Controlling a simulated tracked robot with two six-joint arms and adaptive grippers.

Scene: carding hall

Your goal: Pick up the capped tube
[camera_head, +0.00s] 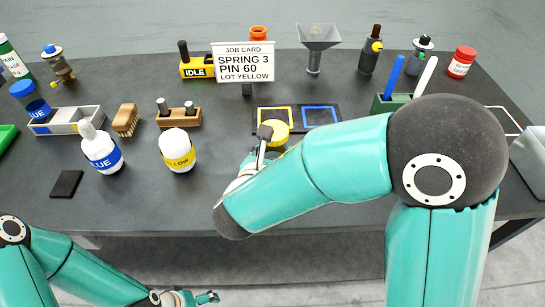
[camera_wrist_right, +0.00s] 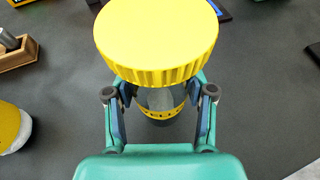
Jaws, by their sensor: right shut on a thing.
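The capped tube has a wide ribbed yellow cap (camera_wrist_right: 156,40) and a clear body with a yellow lettered band (camera_wrist_right: 162,112) below it. My right gripper (camera_wrist_right: 160,97) is shut on the tube's body, one finger on each side under the cap. In the head view the yellow cap (camera_head: 274,131) shows just beyond my right gripper (camera_head: 262,150), by the front edge of the dark mat. My arm hides most of the tube there, and I cannot tell whether its base touches the table. My left gripper (camera_head: 207,297) is low in front of the table, away from everything; its opening is unclear.
A mat (camera_head: 262,107) with yellow and blue outlined squares lies behind the tube. To the left stand a yellow-labelled bottle (camera_head: 177,150), a blue-labelled bottle (camera_head: 100,148), a wooden block (camera_head: 179,118) and a blue-capped container (camera_head: 30,99). A job card (camera_head: 243,62) stands behind.

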